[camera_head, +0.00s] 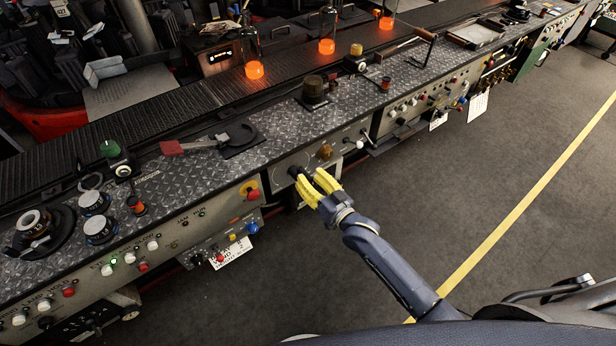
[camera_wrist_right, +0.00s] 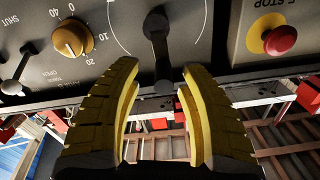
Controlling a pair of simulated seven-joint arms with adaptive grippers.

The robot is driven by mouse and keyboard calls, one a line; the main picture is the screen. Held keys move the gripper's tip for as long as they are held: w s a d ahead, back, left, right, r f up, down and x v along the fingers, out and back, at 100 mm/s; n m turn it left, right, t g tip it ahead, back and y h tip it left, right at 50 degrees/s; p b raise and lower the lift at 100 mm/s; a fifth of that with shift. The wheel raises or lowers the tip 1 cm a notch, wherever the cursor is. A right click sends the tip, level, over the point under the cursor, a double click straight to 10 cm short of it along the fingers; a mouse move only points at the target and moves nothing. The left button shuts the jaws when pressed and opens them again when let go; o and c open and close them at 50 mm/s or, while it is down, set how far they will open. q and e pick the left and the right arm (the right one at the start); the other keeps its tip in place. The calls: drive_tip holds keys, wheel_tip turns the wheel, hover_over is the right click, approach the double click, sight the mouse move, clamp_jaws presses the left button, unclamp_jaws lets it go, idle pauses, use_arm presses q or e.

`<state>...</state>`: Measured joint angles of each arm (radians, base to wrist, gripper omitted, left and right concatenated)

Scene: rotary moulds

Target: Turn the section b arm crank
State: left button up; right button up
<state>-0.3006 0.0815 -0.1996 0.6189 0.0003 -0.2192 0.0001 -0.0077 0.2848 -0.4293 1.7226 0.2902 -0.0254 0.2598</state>
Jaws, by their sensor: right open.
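A small black crank (camera_head: 295,172) sits on the grey front panel (camera_head: 281,168) of the long machine. In the right wrist view the crank (camera_wrist_right: 157,45) is a dark lever with a round hub, inside a thin white arc marked on the panel. My right gripper (camera_head: 312,181) has yellow fingers and is right in front of the crank. In the right wrist view the gripper (camera_wrist_right: 160,80) is open, and the crank's near end lies between its fingertips, with a gap on each side. My left gripper is not in view.
An orange-gold dial (camera_head: 324,152) is on the same panel, right of the crank. A red emergency-stop button (camera_head: 252,193) on a yellow plate is to the left. A red-handled lever (camera_head: 190,147) lies on the top deck. Glowing bottles (camera_head: 254,69) stand on the conveyor behind. The floor in front is clear.

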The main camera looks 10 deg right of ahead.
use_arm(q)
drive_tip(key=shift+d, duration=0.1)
use_arm(e)
drive_tip(key=v, duration=1.1)
drive_tip(key=shift+o, duration=0.2)
